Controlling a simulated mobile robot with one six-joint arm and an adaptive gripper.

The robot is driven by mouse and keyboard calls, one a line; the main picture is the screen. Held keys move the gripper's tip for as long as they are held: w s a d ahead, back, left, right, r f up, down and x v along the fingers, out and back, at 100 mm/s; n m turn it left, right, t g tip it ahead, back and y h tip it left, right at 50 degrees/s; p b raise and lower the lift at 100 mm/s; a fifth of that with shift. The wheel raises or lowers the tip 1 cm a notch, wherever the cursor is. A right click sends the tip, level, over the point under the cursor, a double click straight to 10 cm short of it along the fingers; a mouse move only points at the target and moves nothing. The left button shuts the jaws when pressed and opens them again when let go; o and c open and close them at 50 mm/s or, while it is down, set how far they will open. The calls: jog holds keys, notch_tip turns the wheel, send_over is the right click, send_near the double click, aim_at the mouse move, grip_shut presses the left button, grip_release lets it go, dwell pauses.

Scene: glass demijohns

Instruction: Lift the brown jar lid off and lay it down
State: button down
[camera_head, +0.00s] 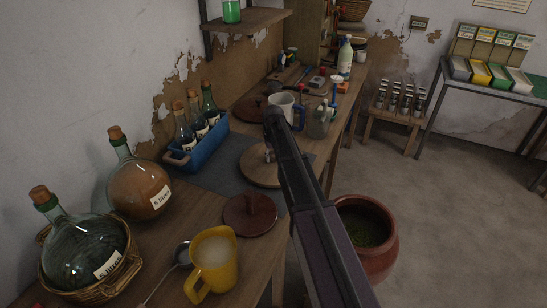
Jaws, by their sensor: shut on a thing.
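My gripper (269,152) is at the far end of my dark arm, over the workbench, and is small and partly hidden by the arm. It appears shut on the middle of a round light-brown wooden lid (252,172). The lid is flat and lies at or just above a dark mat; I cannot tell if it touches. A dark red-brown lid with a knob (250,214) lies nearer on the bench, and a similar one (250,108) lies farther back. A brown clay jar (378,262) stands open on the floor to the right, with green-brown contents.
A yellow jug (213,265), a spoon (183,255) and two corked demijohns, one amber (138,187) and one in a basket (90,260), stand near left. A blue crate (196,151) of bottles and a white mug (283,103) are near the gripper.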

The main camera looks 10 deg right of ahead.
jog(key=shift+c, duration=1.2)
grip_release()
jog(key=shift+r, duration=0.1)
